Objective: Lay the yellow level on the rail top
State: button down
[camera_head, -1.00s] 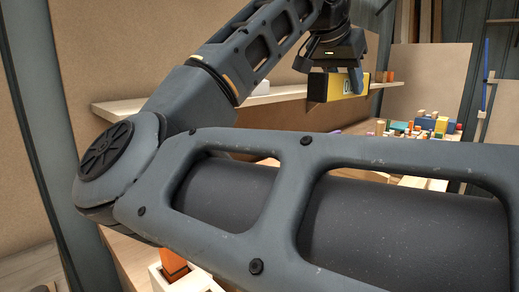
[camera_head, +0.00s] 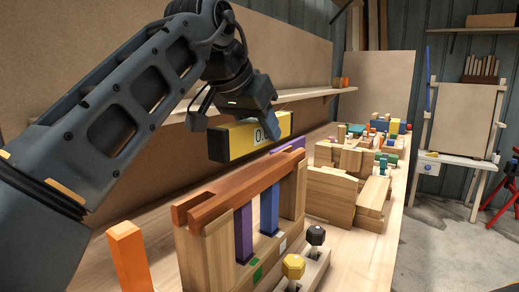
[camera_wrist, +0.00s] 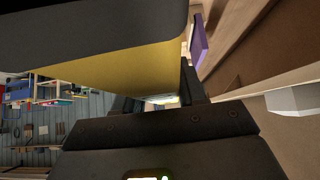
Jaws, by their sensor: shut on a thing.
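My gripper (camera_head: 265,126) is shut on the yellow level (camera_head: 241,139), which has dark ends and a white display patch. The gripper grips it from above, and it hangs lengthwise over the bench. In the wrist view the level (camera_wrist: 125,70) fills the upper left, with dark fingers beside it. The rail (camera_head: 240,184) is a reddish-brown bar across wooden blocks. The level appears above the rail and roughly along it, with no contact visible. I cannot tell how far behind the rail it is.
An orange post (camera_head: 129,257) stands left of the rail. Purple (camera_head: 244,232) and blue (camera_head: 269,209) uprights stand under it. Black and yellow knobs (camera_head: 293,267) are in front. Wooden blocks (camera_head: 331,194) and small coloured blocks crowd the bench to the right. A shelf (camera_head: 310,94) runs behind.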

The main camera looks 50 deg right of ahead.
aim_at(243, 122)
jog(key=shift+a+f, duration=0.15)
jog(key=shift+f, duration=1.9)
jog(key=shift+f, duration=0.15)
jog(key=c, duration=0.6)
grip_release()
jog(key=shift+c, duration=0.2)
jog(key=shift+a+r, duration=0.1)
jog(key=shift+r, duration=0.2)
jog(key=v, duration=1.1)
jog(key=shift+a+r, duration=0.2)
jog(key=shift+a, duration=0.05)
